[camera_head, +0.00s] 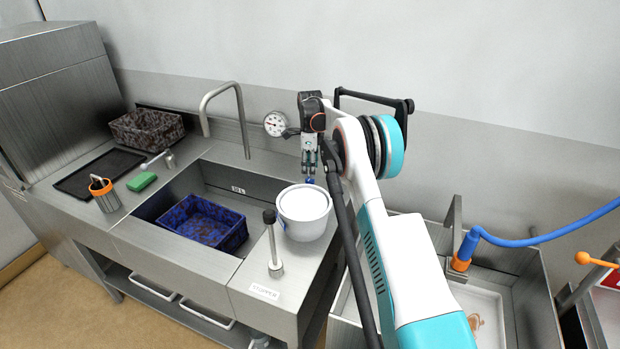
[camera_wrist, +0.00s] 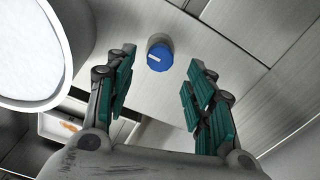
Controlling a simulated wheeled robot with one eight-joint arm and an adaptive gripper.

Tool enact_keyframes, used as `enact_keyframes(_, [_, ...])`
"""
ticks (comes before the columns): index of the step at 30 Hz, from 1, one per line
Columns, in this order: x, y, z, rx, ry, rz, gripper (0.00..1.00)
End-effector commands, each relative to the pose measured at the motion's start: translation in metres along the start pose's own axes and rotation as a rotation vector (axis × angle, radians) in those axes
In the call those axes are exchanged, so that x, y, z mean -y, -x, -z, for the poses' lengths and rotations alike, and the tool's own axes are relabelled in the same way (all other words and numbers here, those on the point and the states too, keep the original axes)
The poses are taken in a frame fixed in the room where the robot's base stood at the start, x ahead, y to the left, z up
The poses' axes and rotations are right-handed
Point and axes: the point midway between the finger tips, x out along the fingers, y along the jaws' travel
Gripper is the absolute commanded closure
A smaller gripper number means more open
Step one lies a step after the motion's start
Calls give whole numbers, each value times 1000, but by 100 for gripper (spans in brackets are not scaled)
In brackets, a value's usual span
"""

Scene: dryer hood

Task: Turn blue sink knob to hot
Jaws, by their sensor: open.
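The blue sink knob (camera_wrist: 160,55) shows in the wrist view as a round blue cap with a white mark on its face, on a short metal stem. In the head view it is a small blue spot (camera_head: 310,181) on the steel counter, right below my gripper (camera_head: 309,166). In the wrist view my gripper (camera_wrist: 157,88) is open, with its green-padded fingers apart. The knob lies beyond the fingertips, roughly centred in the gap between them, and appears untouched. No hot marking can be read in these views.
A white tub (camera_head: 304,214) stands close to the knob; it fills the left of the wrist view (camera_wrist: 30,50). The sink basin holds a blue crate (camera_head: 203,222). A round gauge (camera_head: 275,123) is near my gripper. A stopper lever (camera_head: 272,240) stands in front.

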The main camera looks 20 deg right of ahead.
Motion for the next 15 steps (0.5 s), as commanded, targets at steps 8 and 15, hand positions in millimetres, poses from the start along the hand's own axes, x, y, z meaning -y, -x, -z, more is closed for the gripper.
enact_keyframes(8, [0, -37, 0, 0, 0, 0, 51])
enact_keyframes(15, [0, -44, 0, 0, 1, 0, 51])
